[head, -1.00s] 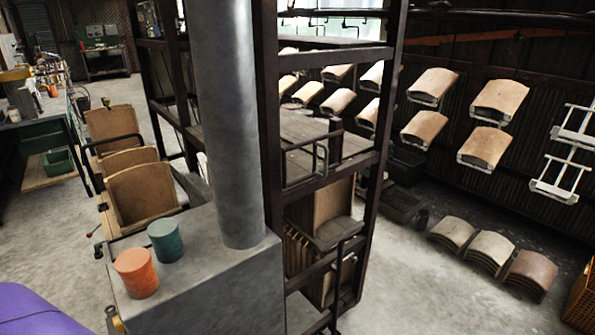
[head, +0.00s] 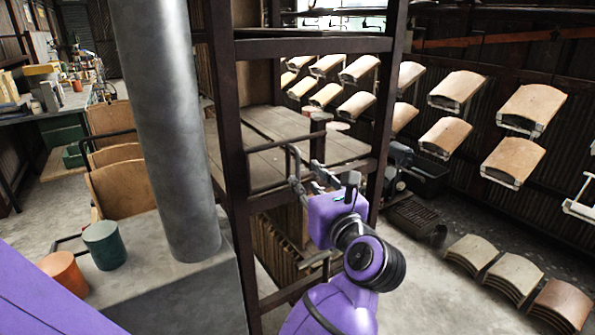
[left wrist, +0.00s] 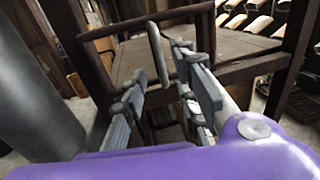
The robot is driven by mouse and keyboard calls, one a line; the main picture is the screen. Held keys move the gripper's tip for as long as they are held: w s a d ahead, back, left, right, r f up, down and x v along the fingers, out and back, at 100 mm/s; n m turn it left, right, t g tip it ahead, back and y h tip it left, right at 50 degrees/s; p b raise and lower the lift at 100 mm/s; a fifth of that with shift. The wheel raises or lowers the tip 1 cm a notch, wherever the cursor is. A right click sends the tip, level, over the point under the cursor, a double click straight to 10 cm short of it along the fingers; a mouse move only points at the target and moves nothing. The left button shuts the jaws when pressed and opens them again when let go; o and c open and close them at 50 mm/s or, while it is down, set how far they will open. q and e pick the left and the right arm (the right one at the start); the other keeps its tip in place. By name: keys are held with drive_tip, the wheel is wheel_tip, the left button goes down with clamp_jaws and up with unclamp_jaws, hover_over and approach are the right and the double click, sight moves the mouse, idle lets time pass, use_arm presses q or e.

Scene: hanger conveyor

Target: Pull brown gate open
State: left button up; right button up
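The brown gate (head: 308,45) is a dark metal barred frame standing in front of a wooden platform. A handle bar (head: 293,165) sticks out from it at platform height. My left gripper (head: 316,180) is close to this handle. In the left wrist view, the fingers (left wrist: 160,66) are spread apart, and the handle's upright bar (left wrist: 158,50) shows between the fingertips. I cannot tell whether either finger touches it. My right gripper is not in view.
A grey metal column (head: 165,120) on a grey box stands left of the gate, with an orange cup (head: 62,275) and a green cup (head: 104,245) on the box. Curved wooden panels (head: 470,250) stack on the right floor.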

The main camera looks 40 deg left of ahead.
sight(299, 172)
use_arm(q)
drive_tip(key=x, duration=0.6)
drive_tip(key=shift+w+p, duration=0.1)
drive_tip(key=shift+p, duration=0.3)
clamp_jaws()
